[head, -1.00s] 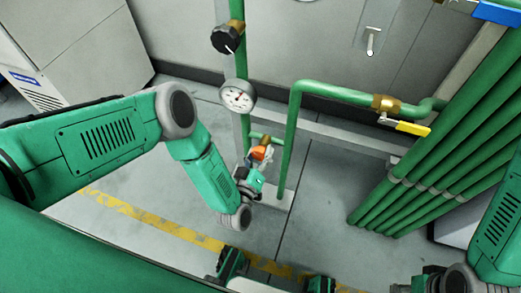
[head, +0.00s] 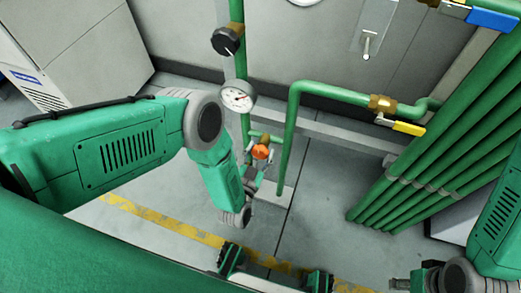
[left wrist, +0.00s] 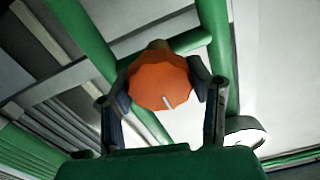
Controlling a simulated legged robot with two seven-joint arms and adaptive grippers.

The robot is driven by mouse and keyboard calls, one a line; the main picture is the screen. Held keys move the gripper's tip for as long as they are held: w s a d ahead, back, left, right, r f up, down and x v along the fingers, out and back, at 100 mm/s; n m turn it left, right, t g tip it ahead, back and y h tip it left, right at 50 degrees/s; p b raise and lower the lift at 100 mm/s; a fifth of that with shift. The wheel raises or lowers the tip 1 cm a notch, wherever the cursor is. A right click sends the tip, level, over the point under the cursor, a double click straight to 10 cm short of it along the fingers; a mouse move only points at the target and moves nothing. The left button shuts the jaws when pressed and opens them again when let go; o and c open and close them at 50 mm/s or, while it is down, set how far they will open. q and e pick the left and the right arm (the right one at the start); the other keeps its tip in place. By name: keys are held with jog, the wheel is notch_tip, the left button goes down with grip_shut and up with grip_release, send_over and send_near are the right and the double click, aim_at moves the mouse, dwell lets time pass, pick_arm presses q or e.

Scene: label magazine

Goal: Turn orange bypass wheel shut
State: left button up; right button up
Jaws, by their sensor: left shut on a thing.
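The orange bypass wheel (head: 261,152) sits on a brass fitting on the low green pipework, below the gauge, in the head view. In the left wrist view the wheel (left wrist: 158,82) fills the middle, with a short white mark near its lower edge. My left gripper (left wrist: 163,88) is shut on it, one dark finger on each side of the rim. In the head view the left gripper (head: 256,160) is small and partly hidden by my wrist. My right gripper (head: 402,284) is at the bottom right, away from the wheel; its fingers are unclear.
A round gauge (head: 238,95) and a black knob (head: 227,40) are on the pipe above the wheel. A yellow-handled valve (head: 408,128) is to the right, beside several thick green pipes (head: 430,165). The floor has a yellow stripe (head: 165,222).

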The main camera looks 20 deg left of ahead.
pick_arm(q)
jog(key=shift+s+f+m, duration=0.25)
jog(key=shift+f+m, duration=0.05)
jog(key=o, duration=1.2)
jog(key=shift+w+r, duration=0.1)
jog(key=s, duration=0.7)
jog(key=shift+s+a, duration=0.1)
jog(key=shift+s, duration=0.15)
jog(key=shift+w, duration=0.1)
